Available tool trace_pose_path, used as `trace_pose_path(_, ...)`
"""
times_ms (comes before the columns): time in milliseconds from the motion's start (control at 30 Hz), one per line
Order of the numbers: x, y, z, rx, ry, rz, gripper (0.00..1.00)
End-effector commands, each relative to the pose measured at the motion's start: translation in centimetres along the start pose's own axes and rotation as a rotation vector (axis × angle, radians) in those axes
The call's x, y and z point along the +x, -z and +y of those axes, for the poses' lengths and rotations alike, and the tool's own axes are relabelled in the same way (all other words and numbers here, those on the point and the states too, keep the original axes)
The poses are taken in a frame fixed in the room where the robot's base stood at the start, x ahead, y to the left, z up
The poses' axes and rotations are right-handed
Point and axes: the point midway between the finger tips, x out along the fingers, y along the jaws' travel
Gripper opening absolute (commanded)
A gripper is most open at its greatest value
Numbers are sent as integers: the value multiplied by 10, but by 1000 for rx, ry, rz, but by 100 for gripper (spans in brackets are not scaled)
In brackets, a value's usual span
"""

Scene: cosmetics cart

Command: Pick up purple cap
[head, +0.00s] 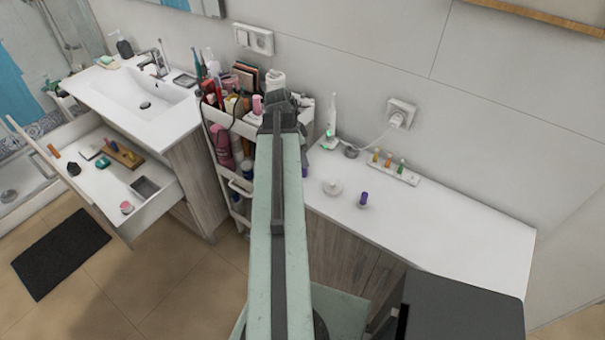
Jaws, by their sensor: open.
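A small purple cap (364,197) stands upright on the white counter (440,228), right of my arm. It sits on what looks like a small pale bottle or base, too small to tell. My gripper (282,98) is at the far end of my green arm, over the right part of the cosmetics cart. It is open, well up and left of the purple cap and apart from it. The arm hides part of the cart and the counter's left end.
A round white item (332,187) lies left of the cap. A white holder (392,173) with several small coloured bottles stands behind it, near an electric toothbrush (331,120). The cosmetics cart (246,130) is crowded. The counter's front right is clear. An open drawer (120,185) is at left.

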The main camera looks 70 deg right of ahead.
Motion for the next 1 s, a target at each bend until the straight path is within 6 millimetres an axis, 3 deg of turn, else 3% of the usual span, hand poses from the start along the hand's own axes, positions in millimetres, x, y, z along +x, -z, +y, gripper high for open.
trace_pose_path(33, 12, -2, 0, 0, 0, 0, 49)
trace_pose_path(267, 19, -3, -1, -2, 1, 0, 49)
trace_pose_path(533, 62, -7, -4, -4, 1, 0, 49)
trace_pose_path(767, 60, -6, -3, -5, 1, -1, 49)
trace_pose_path(800, 60, -6, -3, -5, 1, -1, 46)
trace_pose_path(967, 60, -6, -4, -5, 1, -1, 2)
trace_pose_path(1000, 60, -6, -4, -5, 1, -1, 0)
